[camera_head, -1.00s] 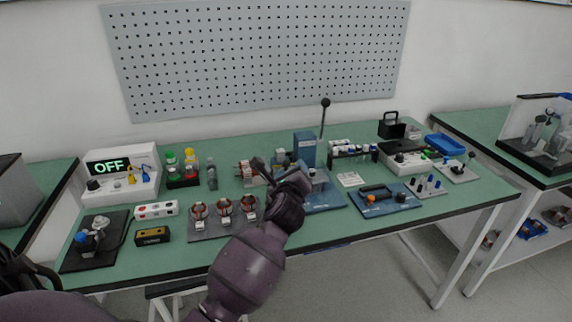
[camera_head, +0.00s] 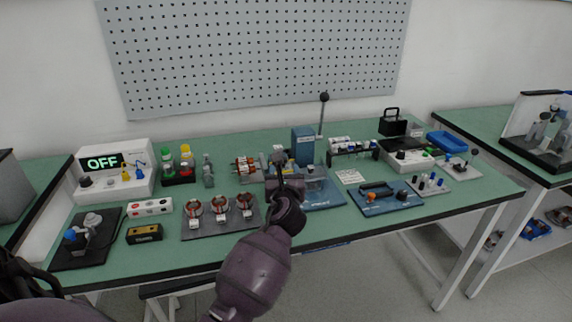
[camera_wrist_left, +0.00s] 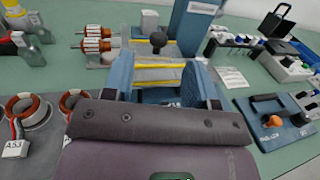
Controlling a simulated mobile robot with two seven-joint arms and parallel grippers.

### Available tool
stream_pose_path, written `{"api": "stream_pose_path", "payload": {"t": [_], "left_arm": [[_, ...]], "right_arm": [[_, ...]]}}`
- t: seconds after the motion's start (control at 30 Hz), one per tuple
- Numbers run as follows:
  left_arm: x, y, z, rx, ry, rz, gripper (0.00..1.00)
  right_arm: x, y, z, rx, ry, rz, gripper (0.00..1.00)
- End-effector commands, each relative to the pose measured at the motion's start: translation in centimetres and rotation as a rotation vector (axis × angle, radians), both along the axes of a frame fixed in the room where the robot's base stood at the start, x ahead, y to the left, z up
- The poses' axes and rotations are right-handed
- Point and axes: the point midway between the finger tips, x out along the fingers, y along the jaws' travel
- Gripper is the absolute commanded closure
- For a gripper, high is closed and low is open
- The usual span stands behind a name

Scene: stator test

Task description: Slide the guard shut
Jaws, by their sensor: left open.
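The guard fixture is a grey bed with yellow strips (camera_wrist_left: 150,72) and a black knob (camera_wrist_left: 158,41) in the left wrist view. In the head view, its small grey and yellow parts lie just beyond my left gripper (camera_head: 284,174), which partly hides them. In the left wrist view my left gripper (camera_wrist_left: 158,76) is open, its two blue fingers on either side of the near part of the bed, with nothing between them that I can see held. The knob stands past the fingertips. I cannot tell whether the fingers touch the fixture. My right gripper is not in view.
A blue press (camera_head: 303,148) with a tall lever stands just right of the fixture. A copper-wound rotor (camera_head: 246,169) lies left. A grey plate with several wound stators (camera_head: 218,226) is nearer. A blue plate with a black handle (camera_head: 388,207) is to the right.

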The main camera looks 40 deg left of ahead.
Motion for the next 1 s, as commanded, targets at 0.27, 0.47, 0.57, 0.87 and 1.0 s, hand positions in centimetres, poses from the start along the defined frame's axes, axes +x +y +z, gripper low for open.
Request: {"api": "stream_pose_path", "payload": {"t": [0.27,0.47,0.57,0.87,1.0], "left_arm": [[3.3,2.4,-1.1,-0.001,0.002,-0.001,0.48],[5.2,3.8,-1.0,-0.001,0.002,-0.001,0.48],[5.8,4.2,-0.9,-0.002,0.001,-0.002,0.48],[6.0,4.4,-0.8,-0.002,-0.001,-0.002,0.48],[6.0,4.4,-0.8,-0.002,-0.001,-0.002,0.60]], "right_arm": [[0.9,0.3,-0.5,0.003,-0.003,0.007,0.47],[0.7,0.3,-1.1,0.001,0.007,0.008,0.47],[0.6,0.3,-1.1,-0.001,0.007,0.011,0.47],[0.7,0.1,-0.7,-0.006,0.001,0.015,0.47],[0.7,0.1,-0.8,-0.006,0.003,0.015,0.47]]}}
